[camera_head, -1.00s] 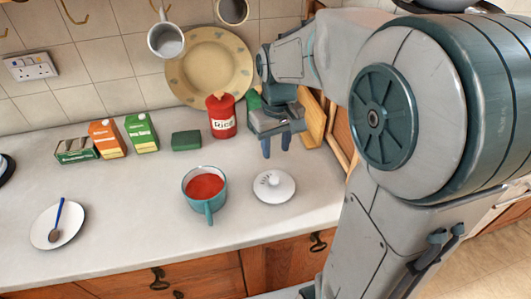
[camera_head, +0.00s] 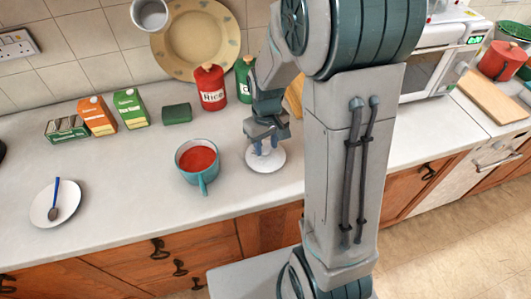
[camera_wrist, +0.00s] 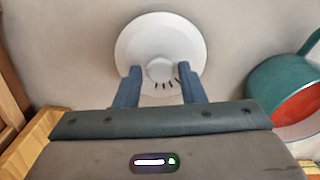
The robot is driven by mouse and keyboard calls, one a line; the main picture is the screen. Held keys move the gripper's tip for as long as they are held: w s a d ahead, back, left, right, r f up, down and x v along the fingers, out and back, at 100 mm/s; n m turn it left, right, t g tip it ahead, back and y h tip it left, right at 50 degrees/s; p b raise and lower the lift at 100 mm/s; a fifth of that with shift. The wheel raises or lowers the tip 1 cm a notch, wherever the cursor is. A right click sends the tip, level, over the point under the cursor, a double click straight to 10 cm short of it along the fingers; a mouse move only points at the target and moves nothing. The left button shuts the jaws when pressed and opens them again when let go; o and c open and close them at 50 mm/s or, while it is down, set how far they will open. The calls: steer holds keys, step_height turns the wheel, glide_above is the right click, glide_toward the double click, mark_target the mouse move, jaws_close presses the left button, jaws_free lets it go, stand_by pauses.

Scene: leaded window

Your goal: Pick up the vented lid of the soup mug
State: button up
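The vented lid (camera_head: 265,160) is a white disc with a raised knob and dark slots, lying on the counter right of the soup mug. In the wrist view the lid (camera_wrist: 160,35) lies ahead of my gripper (camera_wrist: 160,85). Its two blue fingers are apart, one on either side of the knob (camera_wrist: 160,69). In the head view my gripper (camera_head: 266,146) is low over the lid; I cannot tell if the fingers touch it. The teal soup mug (camera_head: 202,180), filled with red soup, stands uncovered; part of it shows in the wrist view (camera_wrist: 277,84).
A plate with a spoon (camera_head: 45,212) lies at the left. Cartons (camera_head: 97,115), a green block (camera_head: 177,113) and a red rice canister (camera_head: 211,88) stand along the wall. A green canister (camera_head: 243,75) is behind my arm.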

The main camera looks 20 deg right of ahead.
steer(key=shift+f, duration=0.9)
steer(key=c, duration=0.7)
steer(key=shift+r, duration=0.15)
